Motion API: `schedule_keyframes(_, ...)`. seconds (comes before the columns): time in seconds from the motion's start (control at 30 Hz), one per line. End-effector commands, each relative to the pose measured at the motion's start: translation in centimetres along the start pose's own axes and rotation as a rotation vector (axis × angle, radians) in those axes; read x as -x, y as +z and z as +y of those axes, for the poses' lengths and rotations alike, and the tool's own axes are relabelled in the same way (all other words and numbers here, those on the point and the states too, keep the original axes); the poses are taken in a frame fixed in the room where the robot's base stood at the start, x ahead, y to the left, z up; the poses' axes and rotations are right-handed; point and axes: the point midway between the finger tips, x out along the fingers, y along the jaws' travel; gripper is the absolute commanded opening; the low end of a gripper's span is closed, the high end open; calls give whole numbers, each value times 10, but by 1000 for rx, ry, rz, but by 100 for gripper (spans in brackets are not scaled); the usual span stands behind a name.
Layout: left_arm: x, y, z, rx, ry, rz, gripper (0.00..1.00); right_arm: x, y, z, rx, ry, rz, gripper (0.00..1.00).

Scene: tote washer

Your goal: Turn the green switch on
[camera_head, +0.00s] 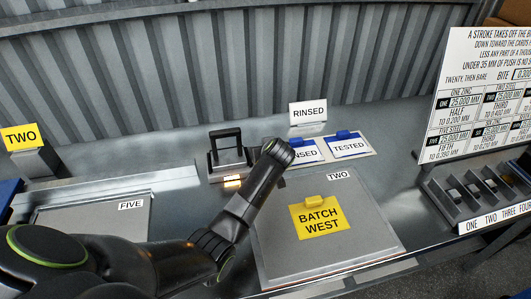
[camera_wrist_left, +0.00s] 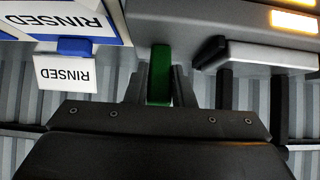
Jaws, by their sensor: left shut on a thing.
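The green switch (camera_wrist_left: 159,72) shows in the left wrist view as a narrow upright green piece between the two dark fingers of my left gripper (camera_wrist_left: 160,95). The fingers are shut on it, one on each side. In the head view my left gripper (camera_head: 278,151) reaches the back of the bench, between the black frame and the blue-tabbed cards. The switch is hidden behind the gripper there. I cannot tell from these views which position the switch is in. My right gripper is not in view.
A black upright frame (camera_head: 211,158) and a lit orange lamp (camera_head: 232,182) stand left of the gripper. The RINSED sign (camera_head: 308,112) and TESTED card (camera_head: 348,147) are right of it. A plate with a yellow BATCH WEST card (camera_head: 318,217) lies in front.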

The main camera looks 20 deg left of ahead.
Motion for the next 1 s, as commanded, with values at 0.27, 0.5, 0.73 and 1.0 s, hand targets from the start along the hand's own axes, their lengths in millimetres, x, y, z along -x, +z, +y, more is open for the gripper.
schedule_keyframes(0.27,1,-1,0,0,2,36,0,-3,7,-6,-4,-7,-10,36)
schedule_keyframes(0.5,1,-1,0,0,2,37,0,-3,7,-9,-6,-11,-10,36)
schedule_keyframes(0.73,1,0,0,0,1,35,44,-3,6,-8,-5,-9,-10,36)
schedule_keyframes(1.0,1,0,0,0,1,32,44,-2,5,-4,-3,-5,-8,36)
